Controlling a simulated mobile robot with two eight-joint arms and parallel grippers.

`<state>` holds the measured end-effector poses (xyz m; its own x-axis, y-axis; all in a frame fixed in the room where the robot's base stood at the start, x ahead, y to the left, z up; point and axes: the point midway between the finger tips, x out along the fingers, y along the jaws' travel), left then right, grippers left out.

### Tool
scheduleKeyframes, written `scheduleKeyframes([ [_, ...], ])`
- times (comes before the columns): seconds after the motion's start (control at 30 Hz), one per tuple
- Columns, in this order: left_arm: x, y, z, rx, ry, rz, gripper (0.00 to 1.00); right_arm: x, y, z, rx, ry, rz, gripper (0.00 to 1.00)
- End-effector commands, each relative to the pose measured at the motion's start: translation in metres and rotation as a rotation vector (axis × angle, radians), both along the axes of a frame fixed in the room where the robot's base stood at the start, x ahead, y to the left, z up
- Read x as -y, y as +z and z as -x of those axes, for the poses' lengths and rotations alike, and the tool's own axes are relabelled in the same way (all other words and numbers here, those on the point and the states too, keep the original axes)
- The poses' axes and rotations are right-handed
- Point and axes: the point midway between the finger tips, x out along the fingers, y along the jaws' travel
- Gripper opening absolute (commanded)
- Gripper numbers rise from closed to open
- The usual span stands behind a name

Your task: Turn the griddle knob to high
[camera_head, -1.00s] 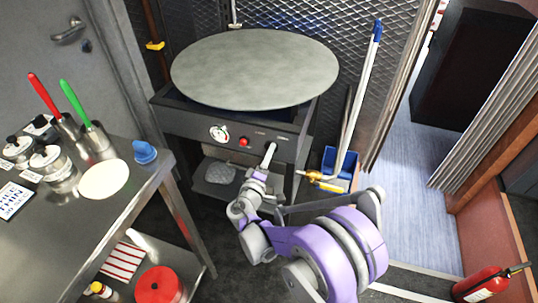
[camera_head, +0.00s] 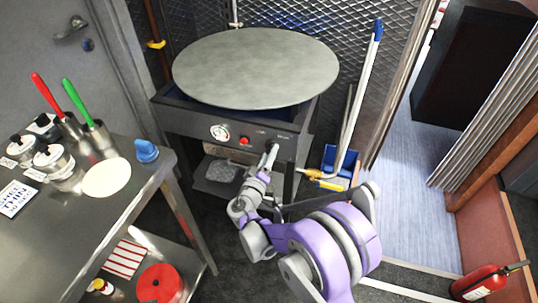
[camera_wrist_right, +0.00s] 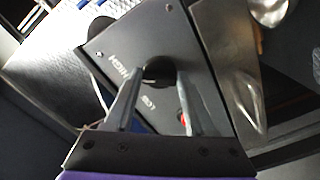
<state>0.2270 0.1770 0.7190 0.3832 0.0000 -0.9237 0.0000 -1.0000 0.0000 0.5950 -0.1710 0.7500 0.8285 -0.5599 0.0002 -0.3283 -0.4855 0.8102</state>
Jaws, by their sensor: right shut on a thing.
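The griddle (camera_head: 258,68) is a large round grey plate on a dark metal stand with a front panel (camera_head: 190,122). My right gripper (camera_head: 271,152) is at the right part of that panel. In the right wrist view, the dark round knob (camera_wrist_right: 159,70) sits between the two fingers of my right gripper (camera_wrist_right: 158,88), which is shut on it. The panel is lettered HIGH (camera_wrist_right: 122,68) and LOW (camera_wrist_right: 148,103). The knob's pointer cannot be made out, so its setting is unclear. My left gripper is not in view.
A round gauge (camera_head: 219,133) and a red light or button (camera_head: 244,140) are on the panel left of the gripper. A steel table (camera_head: 140,195) with pots stands at left. A blue bucket (camera_head: 340,164) and mop stand right of the griddle.

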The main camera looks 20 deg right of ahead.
Motion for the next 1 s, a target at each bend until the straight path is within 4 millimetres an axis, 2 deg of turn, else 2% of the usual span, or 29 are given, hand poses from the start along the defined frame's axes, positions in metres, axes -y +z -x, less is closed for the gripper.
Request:
scheduleKeyframes([
  [0.17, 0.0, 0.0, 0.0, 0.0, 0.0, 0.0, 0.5, -0.001, -0.001, 0.0, 0.0, 0.0, -0.004, 0.0],
  [0.2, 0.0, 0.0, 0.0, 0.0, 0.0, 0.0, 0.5, -0.001, -0.001, 0.0, 0.0, 0.0, -0.004, 0.62],
  [0.33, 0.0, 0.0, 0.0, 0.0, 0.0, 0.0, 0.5, 0.0, 0.0, 0.0, 0.0, 0.001, -0.002, 0.85],
  [0.6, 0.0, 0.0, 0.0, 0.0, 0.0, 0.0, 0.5, 0.0, 0.0, 0.0, -0.001, 0.001, 0.0, 0.85],
  [0.73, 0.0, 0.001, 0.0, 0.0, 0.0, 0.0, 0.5, -0.005, 0.0, 0.007, 0.0, 0.001, 0.0, 0.85],
  [1.0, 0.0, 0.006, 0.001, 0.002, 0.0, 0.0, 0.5, -0.035, 0.001, 0.049, 0.0, 0.005, -0.002, 0.85],
])
